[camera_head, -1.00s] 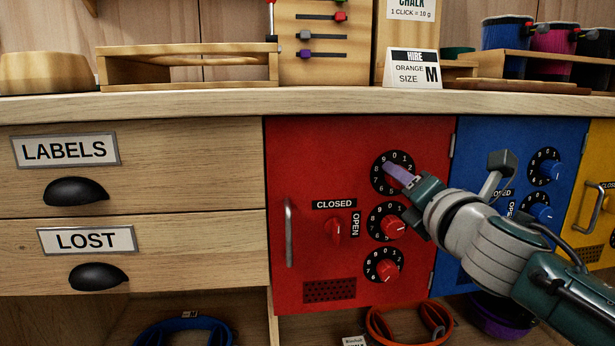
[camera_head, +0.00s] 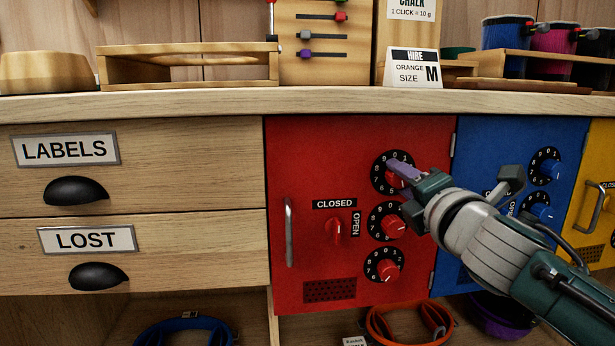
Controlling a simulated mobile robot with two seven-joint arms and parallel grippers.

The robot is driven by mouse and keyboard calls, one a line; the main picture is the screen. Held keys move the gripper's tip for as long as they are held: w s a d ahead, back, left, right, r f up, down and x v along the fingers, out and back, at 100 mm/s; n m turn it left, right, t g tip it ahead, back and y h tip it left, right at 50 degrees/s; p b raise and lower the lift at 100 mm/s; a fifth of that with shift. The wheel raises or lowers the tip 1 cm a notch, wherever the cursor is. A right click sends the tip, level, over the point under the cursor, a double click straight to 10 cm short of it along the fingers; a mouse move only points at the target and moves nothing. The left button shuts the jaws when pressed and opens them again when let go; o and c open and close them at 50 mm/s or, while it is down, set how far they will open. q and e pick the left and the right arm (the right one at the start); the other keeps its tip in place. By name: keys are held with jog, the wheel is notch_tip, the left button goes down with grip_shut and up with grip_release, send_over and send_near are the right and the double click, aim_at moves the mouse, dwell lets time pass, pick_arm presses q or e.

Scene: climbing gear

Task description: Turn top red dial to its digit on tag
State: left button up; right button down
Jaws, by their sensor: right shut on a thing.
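The top red dial (camera_head: 379,180) is on the red locker door (camera_head: 300,165), above the middle red dial (camera_head: 392,226) and the bottom red dial (camera_head: 387,268). Its black ring carries white digits, partly covered by my gripper. My right gripper (camera_head: 398,173) comes in from the right and is shut on the top dial's red knob. A purple-grey finger lies across the knob and hides its pointer, so I cannot tell the digit it is at. My left gripper is out of view.
A red latch knob (camera_head: 334,230) sits between CLOSED and OPEN labels, right of a metal handle (camera_head: 289,232). The blue door (camera_head: 495,160) with its own dials is at the right. A white HIRE card (camera_head: 413,68) reading ORANGE SIZE M stands on the counter (camera_head: 220,103).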

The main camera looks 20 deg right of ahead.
jog(key=shift+m+p, duration=0.55)
jog(key=shift+m, duration=4.95)
jog(key=shift+c, duration=2.2)
grip_release()
jog(key=shift+s, duration=0.1)
